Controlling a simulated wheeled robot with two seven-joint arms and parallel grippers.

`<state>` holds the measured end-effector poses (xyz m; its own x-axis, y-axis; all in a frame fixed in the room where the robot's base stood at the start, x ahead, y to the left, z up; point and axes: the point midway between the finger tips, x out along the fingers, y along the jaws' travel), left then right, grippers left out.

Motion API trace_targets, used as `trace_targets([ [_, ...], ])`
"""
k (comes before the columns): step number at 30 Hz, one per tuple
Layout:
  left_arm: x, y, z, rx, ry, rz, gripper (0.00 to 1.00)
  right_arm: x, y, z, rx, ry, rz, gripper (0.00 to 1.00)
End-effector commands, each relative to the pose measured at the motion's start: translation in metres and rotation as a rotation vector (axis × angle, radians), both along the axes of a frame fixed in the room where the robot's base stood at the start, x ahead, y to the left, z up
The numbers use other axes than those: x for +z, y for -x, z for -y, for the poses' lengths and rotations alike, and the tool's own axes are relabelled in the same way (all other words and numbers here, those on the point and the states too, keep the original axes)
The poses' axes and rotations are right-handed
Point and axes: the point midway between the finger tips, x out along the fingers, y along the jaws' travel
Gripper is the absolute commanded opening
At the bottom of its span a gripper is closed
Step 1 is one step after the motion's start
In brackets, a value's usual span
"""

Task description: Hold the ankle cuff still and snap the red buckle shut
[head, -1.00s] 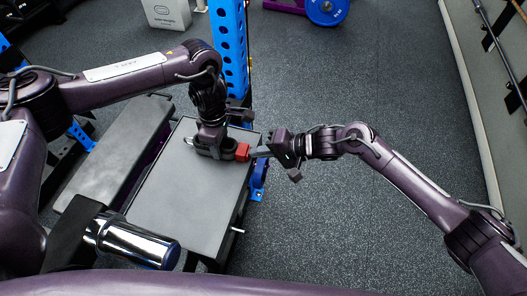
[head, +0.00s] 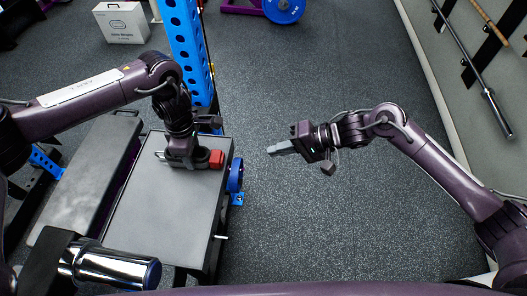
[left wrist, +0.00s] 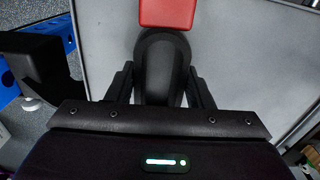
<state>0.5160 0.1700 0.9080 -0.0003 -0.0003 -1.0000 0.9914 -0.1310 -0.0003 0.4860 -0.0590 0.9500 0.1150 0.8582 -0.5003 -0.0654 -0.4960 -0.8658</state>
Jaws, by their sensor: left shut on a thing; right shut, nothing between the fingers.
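The dark ankle cuff (left wrist: 162,62) lies on the grey bench top (head: 150,215), near its far end. My left gripper (head: 184,152) is above it and shut on it; the left wrist view shows a finger on each side of the cuff. The red buckle (head: 216,159) sits at the right end of the cuff, and it also shows at the top of the left wrist view (left wrist: 167,12). Whether its halves are fully latched cannot be told. My right gripper (head: 283,149) is shut and empty, over the floor to the right, apart from the buckle.
A blue perforated upright (head: 185,45) stands just behind the bench top. A second dark pad (head: 80,185) lies to the left, and a chrome cylinder (head: 115,268) is at the front. Open floor lies to the right, with wall-mounted bars (head: 465,75) beyond.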

Motion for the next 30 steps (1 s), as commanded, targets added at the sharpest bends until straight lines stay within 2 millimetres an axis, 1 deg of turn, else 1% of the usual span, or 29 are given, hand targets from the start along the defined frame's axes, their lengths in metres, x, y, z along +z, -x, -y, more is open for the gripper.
trace_targets([
  [3,0.0003,-0.0002,-0.0001,0.0,0.0,0.001,0.21,0.0023,0.0012,0.0048,0.001,0.001,-0.001,0.0],
  [14,0.0004,-0.0003,-0.0002,0.0,0.0,0.001,0.21,0.0028,0.0011,0.0049,0.001,0.0,0.0,0.0],
  [15,0.0004,-0.0003,-0.0002,0.0,0.0,0.001,0.51,0.0028,0.001,0.0048,0.001,0.0,0.0,0.0],
  [20,0.0003,-0.0002,-0.0002,0.0,0.0,0.001,0.72,0.0028,0.0009,0.0048,0.001,0.0,0.0,0.0],
  [27,0.0003,-0.0001,-0.0002,0.0,0.0,0.0,0.72,0.0028,0.0008,0.0047,0.001,0.0,0.0,0.0],
  [30,0.0038,-0.0005,-0.0001,0.0,0.0,0.001,0.72,0.0028,0.0008,0.0046,0.001,0.0,0.0,0.0],
])
